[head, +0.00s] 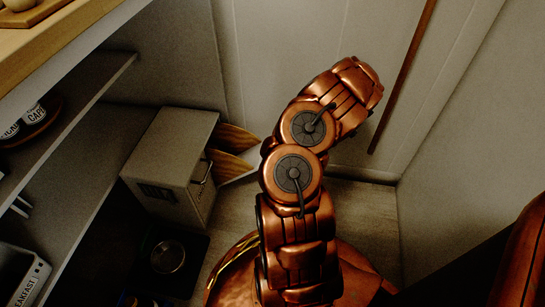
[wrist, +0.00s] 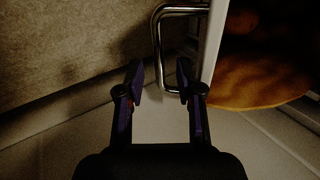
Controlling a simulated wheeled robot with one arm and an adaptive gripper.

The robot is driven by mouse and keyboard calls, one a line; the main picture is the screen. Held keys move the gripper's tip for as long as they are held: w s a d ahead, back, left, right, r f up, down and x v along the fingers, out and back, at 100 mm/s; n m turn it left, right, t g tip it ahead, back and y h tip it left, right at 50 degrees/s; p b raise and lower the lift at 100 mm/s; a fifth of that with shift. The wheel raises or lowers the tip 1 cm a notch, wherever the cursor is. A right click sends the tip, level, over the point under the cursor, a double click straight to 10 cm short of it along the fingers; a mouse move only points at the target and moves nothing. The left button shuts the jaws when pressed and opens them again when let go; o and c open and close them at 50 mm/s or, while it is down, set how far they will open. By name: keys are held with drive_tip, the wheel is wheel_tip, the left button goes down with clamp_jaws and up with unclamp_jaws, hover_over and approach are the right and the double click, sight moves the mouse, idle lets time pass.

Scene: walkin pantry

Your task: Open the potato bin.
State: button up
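The pale box-shaped bin (head: 178,145), which I take to be the potato bin, stands on the floor beside the shelves in the head view. A dark label is on its near side. A metal handle (head: 204,172) sticks out from its right side. In the wrist view the bent metal handle (wrist: 158,45) hangs beside a pale panel edge (wrist: 212,40). My gripper (wrist: 160,78) is open, its two dark fingers apart. The lower end of the handle shows between the fingertips, nearer the right one; contact cannot be told. My arm hides the gripper in the head view.
Shelves (head: 75,110) with labelled cans stand at the left. Pale floor (head: 355,212) is clear at the right, by the walls.

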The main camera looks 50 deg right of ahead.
drive_tip(key=shift+r, duration=0.15)
drive_tip(key=v, duration=1.1)
drive_tip(key=shift+s+r, duration=0.25)
drive_tip(key=shift+r, duration=0.05)
drive_tip(key=shift+d, duration=0.1)
drive_tip(key=w+a+r+n+g+y+p, duration=0.1)
drive_tip(key=w+a+r+n+p, duration=0.1)
drive_tip(key=a+r+p, duration=0.75)
drive_tip(key=w+a+r+n+g+p, duration=0.25)
drive_tip(key=a+r, duration=0.45)
drive_tip(key=r, duration=0.7)
drive_tip(key=w+a+r+n+y+p, duration=0.1)
drive_tip(key=a+r+n+p, duration=0.2)
drive_tip(key=a+r+p, duration=0.7)
drive_tip(key=s+a+r+n+g+h+p, duration=0.1)
drive_tip(key=s+a+r+p, duration=0.3)
drive_tip(key=s+r+p, duration=0.3)
drive_tip(key=s+a+r+n+g+h+p, duration=0.1)
drive_tip(key=s+r+p, duration=0.6)
drive_tip(key=r, duration=0.9)
drive_tip(key=s+a+r+n+g+h+p, duration=0.2)
drive_tip(key=s+a+r+p, duration=0.4)
drive_tip(key=s+r, duration=0.3)
wheel_tip(320, 180, up, 2)
drive_tip(key=shift+a+r+h+p, duration=0.2)
drive_tip(key=shift+a+h+p, duration=0.15)
drive_tip(key=shift+h+p, duration=0.2)
